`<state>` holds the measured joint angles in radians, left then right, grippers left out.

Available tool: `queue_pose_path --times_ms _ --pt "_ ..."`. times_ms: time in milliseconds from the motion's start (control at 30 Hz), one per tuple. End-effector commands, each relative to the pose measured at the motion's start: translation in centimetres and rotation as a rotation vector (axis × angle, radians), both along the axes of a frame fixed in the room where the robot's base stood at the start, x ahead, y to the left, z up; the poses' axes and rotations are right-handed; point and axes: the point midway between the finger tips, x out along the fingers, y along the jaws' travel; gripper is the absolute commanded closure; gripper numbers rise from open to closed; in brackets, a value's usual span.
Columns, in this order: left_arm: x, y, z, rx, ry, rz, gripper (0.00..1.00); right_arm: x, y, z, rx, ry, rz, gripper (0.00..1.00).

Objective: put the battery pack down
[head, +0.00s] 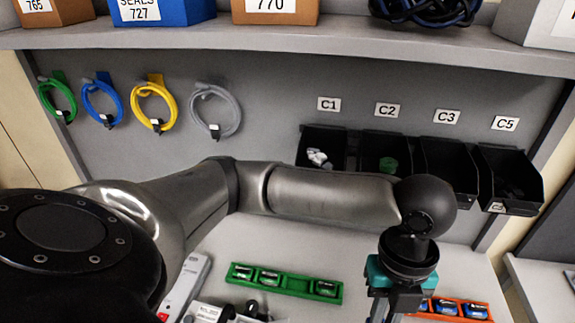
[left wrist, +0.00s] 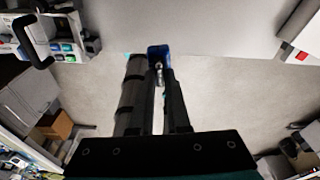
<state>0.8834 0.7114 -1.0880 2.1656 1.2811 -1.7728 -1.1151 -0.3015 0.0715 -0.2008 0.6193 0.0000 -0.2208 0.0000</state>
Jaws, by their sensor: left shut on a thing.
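My left gripper (left wrist: 159,78) points down and is shut on a blue battery pack (left wrist: 157,51), which shows at its fingertips in the left wrist view. In the head view the left gripper (head: 386,306) hangs over the right part of the bench, between a green tray and an orange tray. Its fingertips and the held pack are cut off by the lower edge there. Whether the pack touches anything below cannot be told. My right gripper is in neither view.
The green tray (head: 304,285) holds dark packs; the orange tray (head: 462,309) holds blue ones. Black bins (head: 520,208) line the back panel, with coiled cables (head: 153,104) to the left. A shelf (head: 290,39) runs above. Bench behind the green tray is clear.

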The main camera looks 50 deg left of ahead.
Motion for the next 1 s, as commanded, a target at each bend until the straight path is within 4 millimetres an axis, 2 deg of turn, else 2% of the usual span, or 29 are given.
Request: queue_pose_path --times_ms 100,300,433,567,900,1000 --pt "-0.2 -0.3 0.6 0.000 0.000 -0.094 1.00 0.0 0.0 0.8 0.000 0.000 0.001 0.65" --pt "-0.3 -0.3 0.5 0.000 -0.001 -0.134 1.00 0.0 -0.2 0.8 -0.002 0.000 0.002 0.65" --pt "-0.3 -0.3 -0.5 0.000 0.002 -0.131 1.00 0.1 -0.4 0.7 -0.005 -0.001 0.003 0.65" --pt "-0.4 -0.3 -3.3 0.003 0.005 -0.129 1.00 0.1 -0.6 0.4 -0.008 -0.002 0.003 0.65" --pt "-0.4 -0.3 -12.3 0.001 0.003 -0.129 1.00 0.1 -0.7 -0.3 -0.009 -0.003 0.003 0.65" --pt "-0.4 -0.3 -14.0 0.002 0.002 -0.131 1.00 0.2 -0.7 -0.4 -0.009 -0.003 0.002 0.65"
